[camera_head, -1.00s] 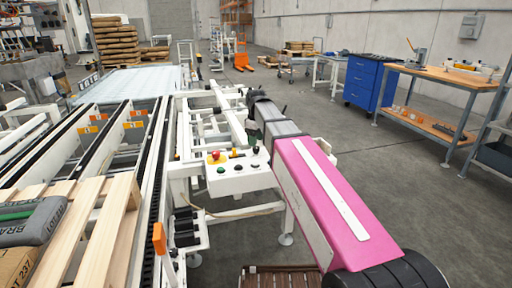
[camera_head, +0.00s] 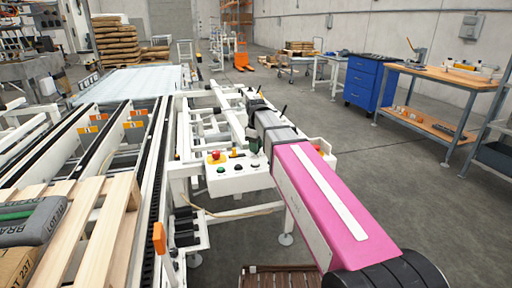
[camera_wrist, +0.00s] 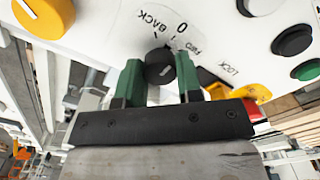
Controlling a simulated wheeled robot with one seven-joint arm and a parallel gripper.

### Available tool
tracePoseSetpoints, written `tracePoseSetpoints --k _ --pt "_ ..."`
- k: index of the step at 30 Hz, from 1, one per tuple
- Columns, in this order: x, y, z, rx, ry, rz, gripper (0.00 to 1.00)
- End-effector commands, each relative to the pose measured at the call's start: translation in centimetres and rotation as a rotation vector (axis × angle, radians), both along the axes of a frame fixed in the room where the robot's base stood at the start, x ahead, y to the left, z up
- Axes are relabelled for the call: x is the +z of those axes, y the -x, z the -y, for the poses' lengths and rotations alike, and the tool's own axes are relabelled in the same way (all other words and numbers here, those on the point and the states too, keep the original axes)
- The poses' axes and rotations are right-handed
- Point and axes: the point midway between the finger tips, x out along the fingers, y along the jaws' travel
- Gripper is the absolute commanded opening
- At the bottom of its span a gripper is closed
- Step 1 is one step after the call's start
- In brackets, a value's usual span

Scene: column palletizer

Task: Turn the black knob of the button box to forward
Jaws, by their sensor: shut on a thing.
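The white button box (camera_head: 243,181) stands on the machine frame in the middle of the head view. In the wrist view its black knob (camera_wrist: 159,66) sits between the two green fingers of my gripper (camera_wrist: 160,84), which is shut on it. Labels BACK, 0 and FWD are printed around the knob, upside down in this view. The knob's pointer is too small to read surely. In the head view my gripper (camera_head: 254,147) is at the back right of the box's top, and the knob is hidden there.
A red button (camera_head: 215,156) on yellow, a yellow lever (camera_wrist: 248,92) by the LOCK label, a green button (camera_wrist: 307,70) and a black button (camera_wrist: 292,40) are close by. A large orange-yellow knob (camera_wrist: 45,15) is at the wrist view's upper left. Conveyor rails (camera_head: 158,165) run left of the box.

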Motion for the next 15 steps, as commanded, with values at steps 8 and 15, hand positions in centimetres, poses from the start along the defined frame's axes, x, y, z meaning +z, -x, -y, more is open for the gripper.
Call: tracePoseSetpoints --k 8,15 --pt "0.01 0.01 0.0 -0.057 -0.001 -0.001 0.09" --pt "0.02 0.01 0.0 -0.214 -0.001 -0.001 0.09"
